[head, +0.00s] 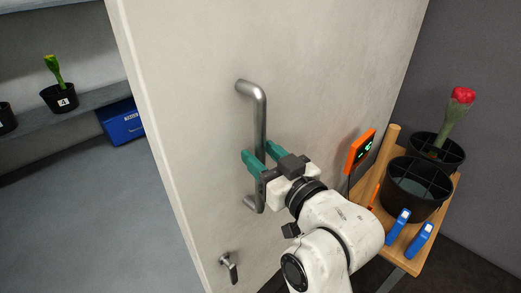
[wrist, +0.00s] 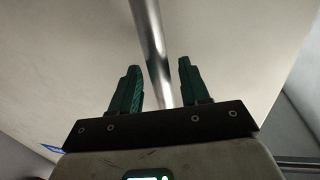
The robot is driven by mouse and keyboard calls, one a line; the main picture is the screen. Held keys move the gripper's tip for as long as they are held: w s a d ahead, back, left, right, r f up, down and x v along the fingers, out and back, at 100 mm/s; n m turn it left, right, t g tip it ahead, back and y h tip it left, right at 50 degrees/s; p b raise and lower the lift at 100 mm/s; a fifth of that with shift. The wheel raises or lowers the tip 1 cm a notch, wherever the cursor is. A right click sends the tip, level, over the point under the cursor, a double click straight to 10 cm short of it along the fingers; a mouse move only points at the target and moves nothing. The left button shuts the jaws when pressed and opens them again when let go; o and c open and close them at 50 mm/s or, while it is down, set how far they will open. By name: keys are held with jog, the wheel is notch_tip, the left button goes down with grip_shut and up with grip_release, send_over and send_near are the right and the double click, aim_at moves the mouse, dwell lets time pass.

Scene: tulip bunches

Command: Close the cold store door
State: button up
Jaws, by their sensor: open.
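The cold store door (head: 185,80) is a pale panel standing open, with the store's inside showing to its left. Its long steel bar handle (head: 261,125) runs upright on the door face. My gripper (head: 260,158) is at the lower half of the bar, its teal fingers open on either side of it. In the wrist view the bar (wrist: 150,40) passes between the two open fingers (wrist: 157,85), with gaps visible. A small lever latch (head: 230,267) sits low on the door.
Inside the store, a shelf (head: 85,101) holds dark pots, one numbered pot (head: 60,98) with a green shoot, and a blue crate (head: 122,122) is below. At right, a wooden trolley (head: 425,247) carries a dark divided bucket (head: 414,188), a pot with a red tulip bunch (head: 461,97) and blue-handled tools (head: 398,226).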

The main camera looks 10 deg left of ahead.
jog(key=shift+w+a, duration=0.4)
grip_shut()
dwell(0.4)
